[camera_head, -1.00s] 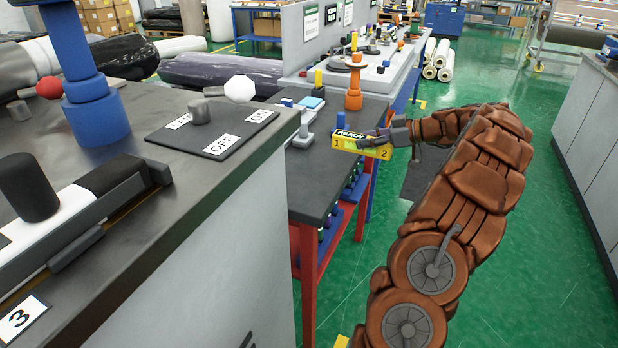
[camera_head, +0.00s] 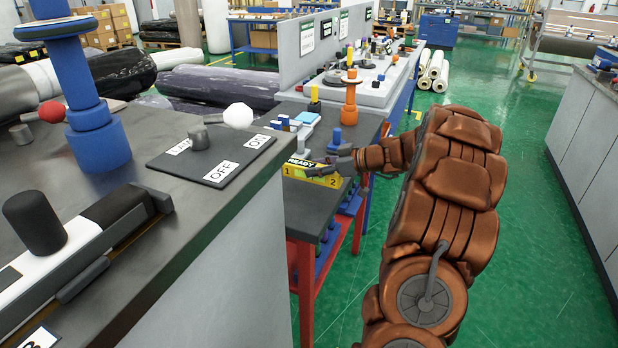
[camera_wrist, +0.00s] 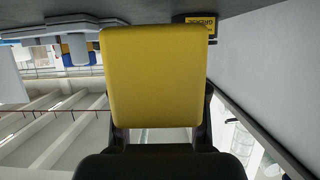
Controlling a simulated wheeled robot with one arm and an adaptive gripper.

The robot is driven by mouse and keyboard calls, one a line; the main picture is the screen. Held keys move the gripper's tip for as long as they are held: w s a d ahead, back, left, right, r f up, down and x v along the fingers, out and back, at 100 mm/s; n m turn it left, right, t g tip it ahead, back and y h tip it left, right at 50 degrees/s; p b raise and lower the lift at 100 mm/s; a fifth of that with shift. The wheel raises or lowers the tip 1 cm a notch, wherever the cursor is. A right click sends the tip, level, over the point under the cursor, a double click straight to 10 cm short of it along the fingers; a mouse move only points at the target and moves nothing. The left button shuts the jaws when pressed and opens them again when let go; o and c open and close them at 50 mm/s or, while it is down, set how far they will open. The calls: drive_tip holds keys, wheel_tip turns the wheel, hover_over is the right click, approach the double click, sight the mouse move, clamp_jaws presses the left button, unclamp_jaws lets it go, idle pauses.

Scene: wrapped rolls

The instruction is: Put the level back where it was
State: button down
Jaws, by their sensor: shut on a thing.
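The level, a yellow bar with a dark READY label and the numbers 1 and 2 (camera_head: 311,178), is in my gripper (camera_head: 335,168) in the head view. It is over the near part of the dark bench top (camera_head: 318,203), close to the edge of the grey cabinet. I cannot tell whether it touches the bench. In the wrist view the yellow level (camera_wrist: 155,75) fills the middle, with my dark gripper fingers (camera_wrist: 160,112) at its two sides. My gripper is shut on it.
The grey cabinet (camera_head: 215,265) with a dark top stands at the near left, bearing an OFF/ON plate (camera_head: 218,158) and a blue post (camera_head: 88,110). An orange spindle (camera_head: 350,100) and a blue knob (camera_head: 335,140) stand beyond the level. The green floor is open to the right.

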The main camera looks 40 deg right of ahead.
sight(306, 180)
drive_tip(key=shift+w+a, duration=0.2)
drive_tip(key=shift+a, duration=0.25)
drive_tip(key=shift+w+a, duration=0.2)
drive_tip(key=shift+a, duration=0.25)
drive_tip(key=shift+a+f+p, duration=0.2)
drive_tip(key=shift+f+p, duration=0.1)
drive_tip(key=shift+f, duration=0.05)
wheel_tip(306, 180, down, 3)
drive_tip(key=shift+r+p, duration=0.1)
drive_tip(key=shift+p, duration=0.3)
drive_tip(key=shift+f+b, duration=0.3)
drive_tip(key=shift+b, duration=0.15)
drive_tip(key=c, duration=0.6)
unclamp_jaws()
drive_tip(key=shift+r, duration=0.2)
